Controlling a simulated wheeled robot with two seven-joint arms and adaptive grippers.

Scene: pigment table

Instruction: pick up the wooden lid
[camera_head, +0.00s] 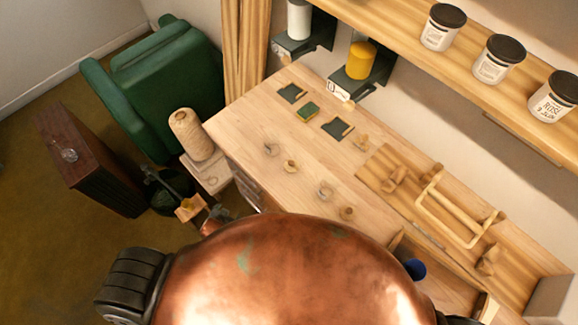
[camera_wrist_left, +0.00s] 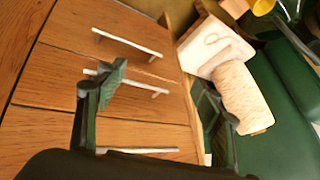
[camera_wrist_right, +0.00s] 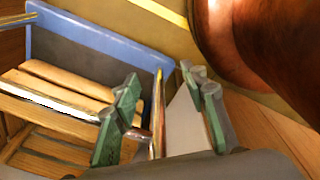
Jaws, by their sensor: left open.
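I cannot tell for certain which thing is the wooden lid. My left gripper (camera_wrist_left: 157,78) is open and empty in the left wrist view, in front of wooden drawer fronts with metal handles (camera_wrist_left: 128,44). No lid is between its fingers. My right gripper (camera_wrist_right: 162,75) has its fingers apart. A thin metal bar with a yellow tip (camera_wrist_right: 158,100) shows between them, with gaps on both sides.
A cone of twine (camera_head: 192,135) stands on a pale stand left of the table, also in the left wrist view (camera_wrist_left: 242,95). A wooden rack (camera_head: 450,215) and dark square pads (camera_head: 337,128) occupy the table. A blue-rimmed slatted box (camera_wrist_right: 100,38) is near my right gripper. A green armchair (camera_head: 165,85) stands behind.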

